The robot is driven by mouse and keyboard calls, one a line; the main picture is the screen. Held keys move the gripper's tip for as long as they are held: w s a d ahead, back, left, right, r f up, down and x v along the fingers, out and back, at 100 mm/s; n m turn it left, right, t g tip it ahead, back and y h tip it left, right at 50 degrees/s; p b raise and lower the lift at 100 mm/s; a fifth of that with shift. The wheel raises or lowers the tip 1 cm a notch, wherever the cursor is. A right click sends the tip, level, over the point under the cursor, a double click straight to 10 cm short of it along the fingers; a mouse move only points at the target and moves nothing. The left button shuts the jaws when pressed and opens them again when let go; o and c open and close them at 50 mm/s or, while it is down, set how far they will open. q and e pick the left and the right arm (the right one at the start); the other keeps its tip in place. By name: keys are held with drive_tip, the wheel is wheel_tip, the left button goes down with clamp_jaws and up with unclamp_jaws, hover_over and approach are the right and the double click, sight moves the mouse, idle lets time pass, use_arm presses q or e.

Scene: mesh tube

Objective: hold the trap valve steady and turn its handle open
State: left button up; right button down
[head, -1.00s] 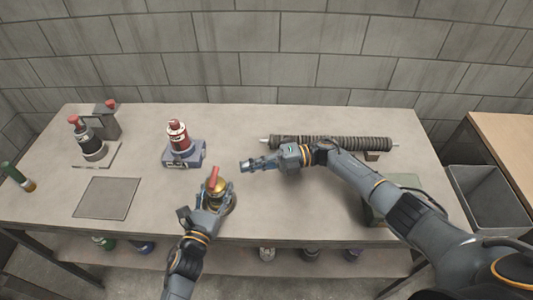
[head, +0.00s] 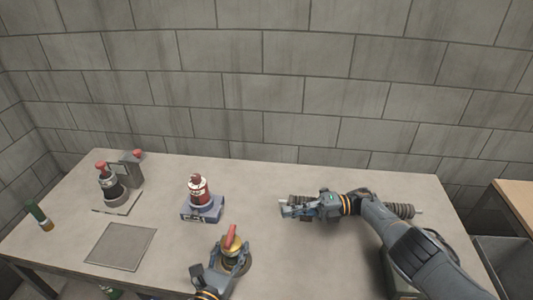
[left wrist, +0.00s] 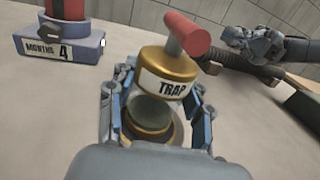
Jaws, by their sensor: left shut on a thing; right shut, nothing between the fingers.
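The trap valve (head: 232,253) is a gold body labelled TRAP with a red handle (head: 231,234), standing on the table. In the left wrist view the gold body (left wrist: 165,68) is close up, and the red handle (left wrist: 187,35) sticks out from its top. My left gripper (head: 234,258) is shut on the trap valve's body, with a finger on each side below the label. My right gripper (head: 286,210) is shut and empty, apart from the handle, to the valve's back right. It also shows in the left wrist view (left wrist: 235,38).
The mesh tube (head: 400,210) lies behind my right arm, partly hidden. A red-topped unit on a blue base (head: 203,209) stands behind the valve. A grey plate (head: 120,246), a dark bottle unit (head: 108,190) and a green bottle (head: 38,215) are at the left.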

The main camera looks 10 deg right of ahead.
use_arm(q)
drive_tip(key=o, duration=1.4)
drive_tip(key=shift+s, duration=0.1)
